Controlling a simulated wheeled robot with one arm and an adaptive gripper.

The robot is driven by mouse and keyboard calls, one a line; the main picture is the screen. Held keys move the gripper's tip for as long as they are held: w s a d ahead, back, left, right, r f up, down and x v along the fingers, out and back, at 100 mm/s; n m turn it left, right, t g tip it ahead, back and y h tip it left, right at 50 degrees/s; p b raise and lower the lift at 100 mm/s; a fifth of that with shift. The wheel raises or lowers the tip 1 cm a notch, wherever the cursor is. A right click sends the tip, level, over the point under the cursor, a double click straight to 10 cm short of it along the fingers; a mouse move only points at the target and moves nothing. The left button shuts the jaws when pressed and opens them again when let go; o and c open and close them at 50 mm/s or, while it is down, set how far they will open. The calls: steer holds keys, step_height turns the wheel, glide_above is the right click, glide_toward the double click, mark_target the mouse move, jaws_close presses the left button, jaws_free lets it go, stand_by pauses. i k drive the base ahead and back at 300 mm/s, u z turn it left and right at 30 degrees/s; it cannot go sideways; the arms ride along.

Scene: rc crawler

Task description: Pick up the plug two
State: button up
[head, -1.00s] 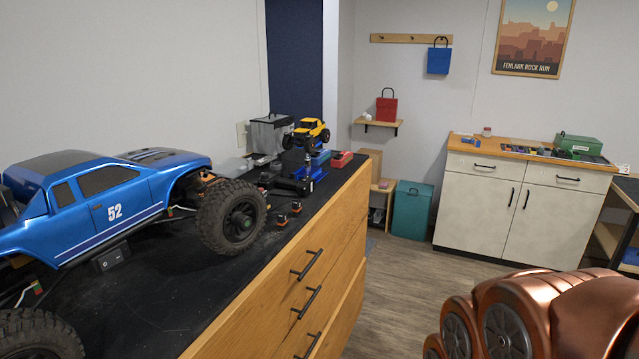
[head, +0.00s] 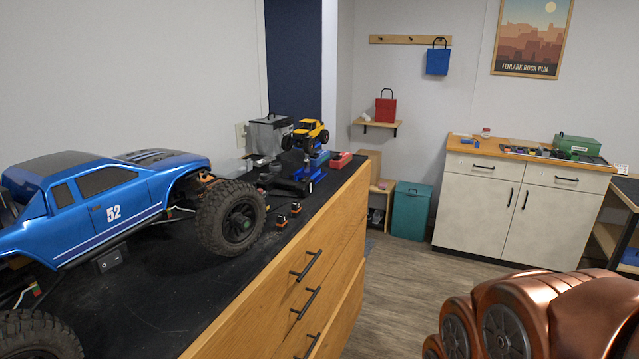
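Two small black-and-orange pieces stand on the black bench top just right of the truck's front wheel. The nearer piece (head: 281,222) and the farther piece (head: 296,208) look like plugs, but they are too small to tell for sure or to tell which is plug two. A large blue truck (head: 110,205) marked 52 stands beside them on the bench. A copper-coloured part of my arm fills the lower right corner, well apart from the bench. My gripper is not in view.
The bench (head: 150,310) has wooden drawers with black handles (head: 306,265) facing the open floor (head: 400,290). A small yellow truck (head: 308,133) on a stand, a grey box (head: 270,135) and a red block (head: 341,160) occupy its far end. A cabinet (head: 500,205) stands across the room.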

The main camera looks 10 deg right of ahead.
mark_target(296, 206)
steer(key=z, duration=0.55)
steer(key=k, duration=1.3)
steer(key=z, duration=0.6)
steer(key=i, duration=1)
steer(key=u, duration=0.65)
steer(key=i, duration=0.95)
steer(key=u, duration=1)
